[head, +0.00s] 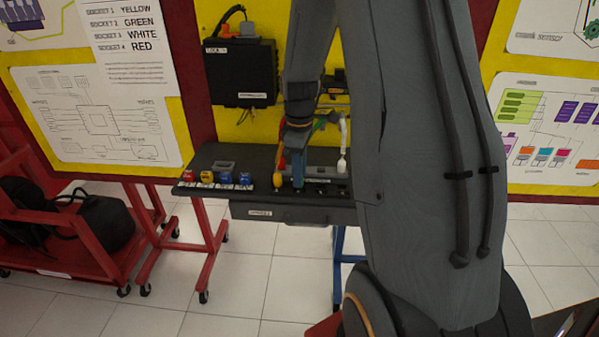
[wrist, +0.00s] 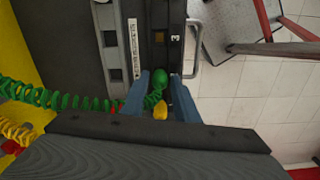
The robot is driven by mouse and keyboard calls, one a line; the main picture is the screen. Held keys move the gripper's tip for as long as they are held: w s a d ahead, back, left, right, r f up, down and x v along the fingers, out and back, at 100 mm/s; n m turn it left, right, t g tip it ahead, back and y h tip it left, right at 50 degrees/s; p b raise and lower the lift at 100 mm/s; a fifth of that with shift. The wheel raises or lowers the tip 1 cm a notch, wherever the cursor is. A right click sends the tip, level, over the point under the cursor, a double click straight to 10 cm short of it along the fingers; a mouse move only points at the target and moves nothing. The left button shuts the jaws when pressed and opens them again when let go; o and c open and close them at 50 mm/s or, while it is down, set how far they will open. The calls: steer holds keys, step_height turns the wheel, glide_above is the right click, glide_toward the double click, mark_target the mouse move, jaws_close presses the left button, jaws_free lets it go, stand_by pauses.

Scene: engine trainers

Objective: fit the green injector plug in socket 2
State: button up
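The green injector plug (wrist: 159,77) shows in the wrist view between the two blue fingers of my gripper (wrist: 160,84), which appear closed on its sides. It is over the dark socket rail (wrist: 158,18), in line between the yellow plug and the socket (wrist: 158,38) beside the mark 3. Socket 2 itself is hidden beneath it, so I cannot tell how deep the plug sits. Its coiled green cable (wrist: 60,101) runs left. In the head view my gripper (head: 298,180) is down at the rail, and the green plug is hidden there.
The yellow plug (wrist: 160,112) stands on the rail right beside the green one. Several coloured blocks (head: 207,177) line the left of the bench (head: 200,160). A chart (head: 125,35) lists socket 2 as green.

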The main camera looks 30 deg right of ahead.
steer(key=shift+r, duration=0.1)
steer(key=shift+r+p, duration=2.1)
steer(key=shift+r, duration=0.55)
steer(key=shift+r+p, duration=0.2)
steer(key=shift+p, duration=0.15)
steer(key=o, duration=0.5)
steer(key=shift+o, duration=0.2)
step_height(320, 180, up, 8)
steer(key=b, duration=0.2)
steer(key=shift+f+b, duration=0.15)
steer(key=shift+b, duration=0.15)
